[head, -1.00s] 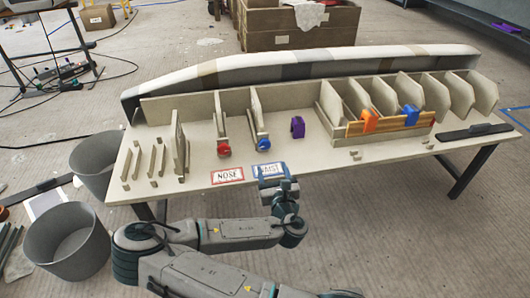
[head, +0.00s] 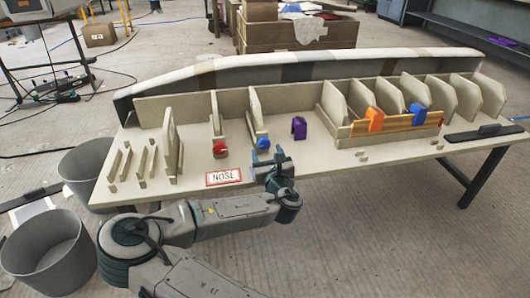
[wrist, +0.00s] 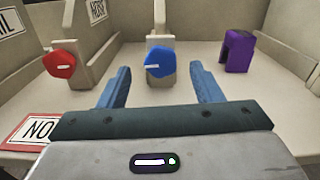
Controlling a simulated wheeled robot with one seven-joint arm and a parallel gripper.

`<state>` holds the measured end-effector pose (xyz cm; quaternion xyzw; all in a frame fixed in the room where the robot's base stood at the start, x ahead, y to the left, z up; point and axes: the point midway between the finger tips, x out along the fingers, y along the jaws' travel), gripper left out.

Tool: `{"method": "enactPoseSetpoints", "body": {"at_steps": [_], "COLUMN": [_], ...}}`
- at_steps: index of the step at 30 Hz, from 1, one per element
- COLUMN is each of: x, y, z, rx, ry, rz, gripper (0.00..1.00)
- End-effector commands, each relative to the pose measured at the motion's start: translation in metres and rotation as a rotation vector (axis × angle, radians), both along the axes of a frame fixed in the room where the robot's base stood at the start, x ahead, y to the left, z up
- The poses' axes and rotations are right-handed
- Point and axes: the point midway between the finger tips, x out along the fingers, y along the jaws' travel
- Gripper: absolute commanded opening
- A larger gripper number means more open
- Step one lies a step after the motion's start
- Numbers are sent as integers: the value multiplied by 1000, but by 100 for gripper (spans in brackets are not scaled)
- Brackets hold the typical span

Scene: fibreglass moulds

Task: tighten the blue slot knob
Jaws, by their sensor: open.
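The blue slot knob (head: 263,144) sits on the front end of a beige slot holder on the table. In the wrist view the blue knob (wrist: 159,62) is a faceted disc with a white, nearly level line on its face. My gripper (head: 268,164) is in front of it; in the wrist view its two blue fingers (wrist: 160,78) are apart, one on either side below the knob. The knob appears just beyond the fingertips, and nothing is held between them.
A red knob (wrist: 59,63) is on the holder to the left. A purple clip (wrist: 238,50) stands to the right. A NOSE label (head: 223,177) lies at the front edge. Orange and blue clips (head: 375,119) sit on a wooden strip (head: 397,126) farther right.

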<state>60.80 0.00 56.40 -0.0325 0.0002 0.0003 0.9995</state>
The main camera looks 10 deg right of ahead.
Motion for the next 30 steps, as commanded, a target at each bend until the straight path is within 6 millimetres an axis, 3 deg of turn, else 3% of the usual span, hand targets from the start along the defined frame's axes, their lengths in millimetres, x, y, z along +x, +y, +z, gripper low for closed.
{"method": "enactPoseSetpoints", "body": {"at_steps": [7, 19, 24, 30], "x": [31, 38, 38, 38], "y": [0, 0, 0, 0], "z": [-1, 1, 0, 1], "rx": [0, 0, 0, 6], "ry": [-1, -1, -1, 0], "rz": [0, -1, -1, 0], "gripper": [59, 59, 14, 14]}}
